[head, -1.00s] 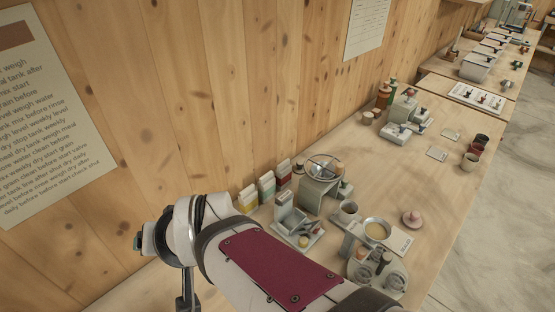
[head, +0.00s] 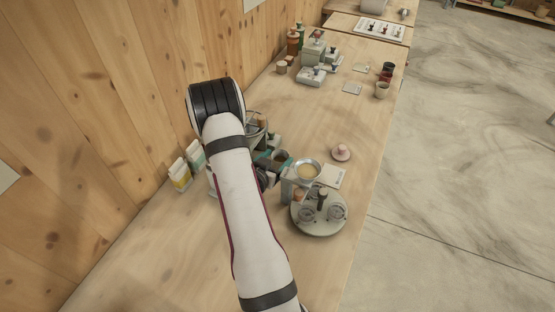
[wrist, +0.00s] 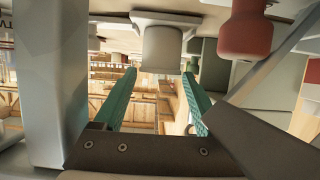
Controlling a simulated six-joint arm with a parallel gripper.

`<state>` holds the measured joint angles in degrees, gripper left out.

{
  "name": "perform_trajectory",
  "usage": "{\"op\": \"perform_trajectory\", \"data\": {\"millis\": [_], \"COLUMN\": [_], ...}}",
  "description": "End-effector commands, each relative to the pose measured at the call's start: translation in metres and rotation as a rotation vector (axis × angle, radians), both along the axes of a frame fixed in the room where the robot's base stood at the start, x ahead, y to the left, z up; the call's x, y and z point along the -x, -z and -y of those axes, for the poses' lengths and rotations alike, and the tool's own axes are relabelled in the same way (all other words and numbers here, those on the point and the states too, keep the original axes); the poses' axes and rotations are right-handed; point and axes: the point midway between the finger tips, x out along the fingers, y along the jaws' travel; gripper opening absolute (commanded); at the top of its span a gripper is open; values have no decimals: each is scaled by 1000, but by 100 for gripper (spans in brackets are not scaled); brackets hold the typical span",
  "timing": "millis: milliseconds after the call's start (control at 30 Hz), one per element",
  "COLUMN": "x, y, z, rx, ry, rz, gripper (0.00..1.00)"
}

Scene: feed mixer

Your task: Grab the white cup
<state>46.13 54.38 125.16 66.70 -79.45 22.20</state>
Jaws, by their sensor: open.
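The white cup, a pale grey-white cylinder (wrist: 162,48), shows at the top middle of the wrist view, where the scene looks upside down. It stands on a pale flat base. My gripper (wrist: 160,78) is open, with its two teal fingers pointing toward the cup and the cup just beyond or between their tips; I cannot tell the exact depth. In the head view my gripper (head: 275,160) is at the cup's place beside the bowl device, and my arm and fingers largely hide the cup.
A bowl with yellowish contents (head: 307,171) stands close right of my gripper. A round device with dials (head: 318,214) is nearer. Cartons (head: 180,175) stand by the wall. A red knob (wrist: 246,30) is near the fingers.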

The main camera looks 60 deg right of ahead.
Motion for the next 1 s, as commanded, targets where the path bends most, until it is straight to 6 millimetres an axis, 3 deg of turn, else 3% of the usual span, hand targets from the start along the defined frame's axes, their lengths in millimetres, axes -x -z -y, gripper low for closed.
{"op": "perform_trajectory", "data": {"millis": [333,600,933,1000], "x": [1,0,0,0], "y": [29,31,31,30], "z": [49,54,54,54], "rx": [-1,-1,-1,-1], "ry": [0,-3,-3,-3], "rz": [1,0,1,1], "gripper": [73,71,12,11]}}
